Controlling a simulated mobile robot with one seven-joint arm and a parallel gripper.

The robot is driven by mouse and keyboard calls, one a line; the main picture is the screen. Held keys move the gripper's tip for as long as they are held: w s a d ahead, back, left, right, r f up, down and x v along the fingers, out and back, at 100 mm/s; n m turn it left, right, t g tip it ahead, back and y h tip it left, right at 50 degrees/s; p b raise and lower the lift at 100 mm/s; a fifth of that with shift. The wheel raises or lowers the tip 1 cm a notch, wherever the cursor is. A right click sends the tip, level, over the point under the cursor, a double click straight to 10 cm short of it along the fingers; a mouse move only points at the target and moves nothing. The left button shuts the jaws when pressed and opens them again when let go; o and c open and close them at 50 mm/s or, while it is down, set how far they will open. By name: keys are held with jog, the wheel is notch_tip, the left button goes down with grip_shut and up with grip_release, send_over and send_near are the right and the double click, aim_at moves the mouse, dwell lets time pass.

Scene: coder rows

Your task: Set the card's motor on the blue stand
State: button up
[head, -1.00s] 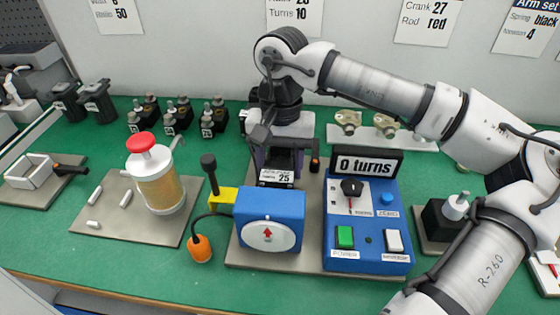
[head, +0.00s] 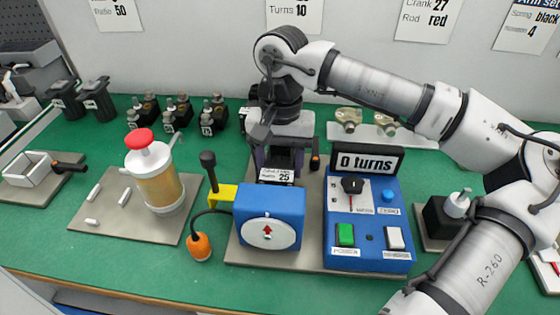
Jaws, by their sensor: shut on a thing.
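My gripper (head: 280,150) points down behind the blue box and is shut on a dark motor, mostly hidden by the gripper. A white label (head: 276,176) reading 25 shows at the front of the held motor. The blue stand (head: 284,210), a blue box with a white dial and red arrow, stands just in front on a grey plate. I cannot tell whether the motor touches the stand or plate. Several small motors (head: 179,114) stand in a row at the back left. The card (head: 293,12) on the wall shows "Turns 10"; its top line is cut off.
A blue control box (head: 367,225) with a "0 turns" display (head: 367,161) stands close on the right. A yellow bracket (head: 222,193) and orange plug (head: 201,247) are at left, then a red-topped jar (head: 155,180). Green bench is clear at the front left.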

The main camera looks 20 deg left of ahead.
dwell(0.3)
jog(key=o, duration=1.2)
jog(key=shift+f, duration=0.1)
jog(key=r, duration=0.4)
jog(key=w+r, duration=0.1)
jog(key=r, duration=0.4)
jog(key=r+p, duration=0.1)
jog(key=r, duration=0.4)
jog(key=shift+w+a, duration=0.2)
jog(key=shift+w, duration=0.05)
jog(key=shift+f, duration=0.1)
